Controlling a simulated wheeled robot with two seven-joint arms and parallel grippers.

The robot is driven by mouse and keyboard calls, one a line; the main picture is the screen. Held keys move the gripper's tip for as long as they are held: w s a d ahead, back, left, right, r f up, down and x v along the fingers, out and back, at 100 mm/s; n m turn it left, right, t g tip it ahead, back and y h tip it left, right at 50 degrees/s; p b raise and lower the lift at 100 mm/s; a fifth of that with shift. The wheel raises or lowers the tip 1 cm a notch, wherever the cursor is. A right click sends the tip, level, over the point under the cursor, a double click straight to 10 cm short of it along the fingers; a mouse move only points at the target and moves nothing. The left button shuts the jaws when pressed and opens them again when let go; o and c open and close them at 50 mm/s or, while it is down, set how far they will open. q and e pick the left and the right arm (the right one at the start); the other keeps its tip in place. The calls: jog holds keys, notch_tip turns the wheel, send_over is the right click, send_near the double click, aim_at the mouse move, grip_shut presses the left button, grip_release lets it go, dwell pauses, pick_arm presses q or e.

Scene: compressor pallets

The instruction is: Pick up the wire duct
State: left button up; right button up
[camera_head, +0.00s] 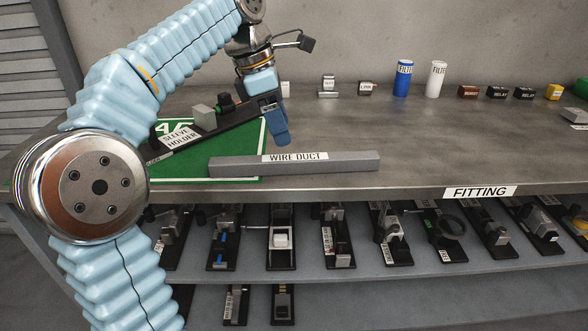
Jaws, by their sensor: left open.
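The wire duct (345,163) is a long grey bar with a white label reading WIRE DUCT. It lies on the workbench near its front edge, its left part over the green mat. My left gripper (281,140) hangs above and just behind the duct's middle, fingers pointing down. It is open and holds nothing; a gap to the duct cannot be judged exactly. My left arm comes in from the left in pale blue sleeves. My right gripper is not in view.
A dark sleeve holder (180,138) lies on the green mat (253,140), left of the gripper. A blue filter (402,79), a white filter (436,80) and small labelled parts line the bench's back. The bench right of the duct is clear. Shelves below hold several fixtures.

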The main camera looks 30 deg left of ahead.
aim_at(295, 157)
pick_arm(q)
jog(key=b+x, duration=0.1)
jog(key=x, duration=0.6)
jog(key=shift+w+d, duration=0.1)
jog(key=shift+d, duration=0.1)
jog(key=shift+c, duration=0.5)
grip_shut()
